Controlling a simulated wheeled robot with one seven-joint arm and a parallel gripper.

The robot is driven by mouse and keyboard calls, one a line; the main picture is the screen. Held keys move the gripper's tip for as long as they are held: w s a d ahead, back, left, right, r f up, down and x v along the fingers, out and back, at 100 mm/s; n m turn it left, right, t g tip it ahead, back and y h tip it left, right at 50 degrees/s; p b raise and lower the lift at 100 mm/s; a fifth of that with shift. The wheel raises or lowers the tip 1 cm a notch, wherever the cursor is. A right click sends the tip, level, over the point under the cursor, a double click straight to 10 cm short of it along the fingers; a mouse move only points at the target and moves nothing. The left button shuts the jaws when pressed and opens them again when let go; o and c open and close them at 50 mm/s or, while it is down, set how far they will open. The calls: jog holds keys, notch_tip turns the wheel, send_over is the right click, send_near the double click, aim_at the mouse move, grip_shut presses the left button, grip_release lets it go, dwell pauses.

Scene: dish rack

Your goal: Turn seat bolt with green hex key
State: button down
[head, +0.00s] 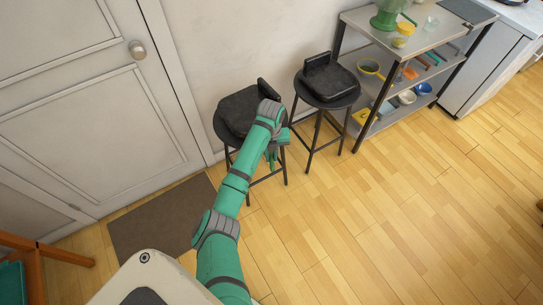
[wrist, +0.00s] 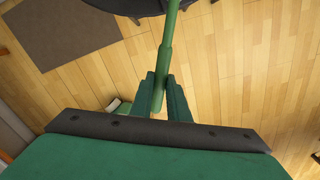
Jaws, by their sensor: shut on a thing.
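My gripper (wrist: 162,88) is shut on the green hex key (wrist: 166,45), a slim green rod that runs up out of the top of the wrist view. In the head view my gripper (head: 272,157) is beside the left black stool (head: 236,112), near its right side and below seat height. The stool's dark seat also shows at the top of the wrist view (wrist: 110,5). The seat bolt is not visible, and the key's far end is out of the wrist view, so I cannot tell whether they touch.
A second black stool (head: 328,85) stands close on the right. Beyond it is a metal shelf unit (head: 415,45) with bowls and utensils. A brown mat (head: 160,225) lies before the white door (head: 85,90). The wooden floor (head: 400,220) at the right is clear.

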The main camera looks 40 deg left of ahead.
jog(key=shift+r, duration=0.15)
jog(key=shift+r, duration=0.45)
dwell(0.3)
jog(key=shift+s+r, duration=0.1)
jog(key=shift+r, duration=1)
jog(key=shift+d, duration=0.15)
